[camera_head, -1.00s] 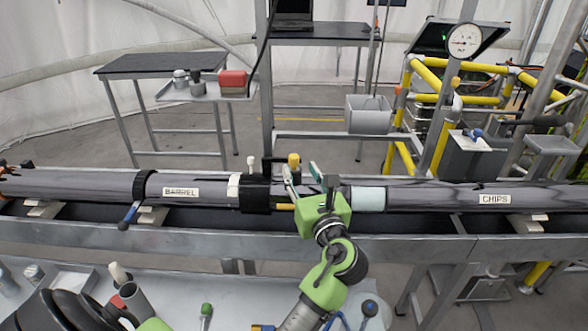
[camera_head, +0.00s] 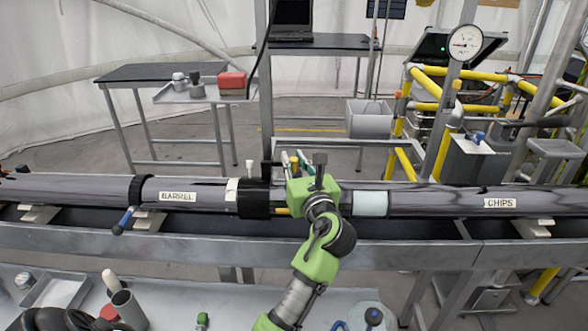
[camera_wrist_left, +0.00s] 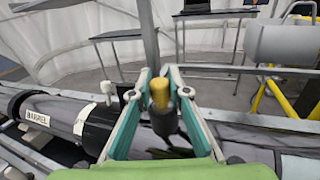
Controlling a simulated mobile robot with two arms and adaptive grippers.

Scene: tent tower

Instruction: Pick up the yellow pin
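The yellow pin (camera_head: 294,160) stands upright at the dark pipe's middle, just right of the black collar (camera_head: 253,198). It is partly hidden behind my left gripper (camera_head: 291,158). In the left wrist view, the pin's yellow top (camera_wrist_left: 160,92) and dark lower body show between the two teal fingers. My left gripper (camera_wrist_left: 158,78) is open, with a finger on each side of the pin. I cannot tell whether either finger touches it. My right gripper is not in view.
The long pipe with BARREL (camera_head: 178,197) and CHIPS (camera_head: 500,203) labels lies on a metal trough (camera_head: 160,236). A white-topped peg (camera_head: 249,166) stands left of the pin. A pressure gauge (camera_head: 465,42) and yellow frame stand behind right. A tool shelf (camera_head: 235,300) lies in front.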

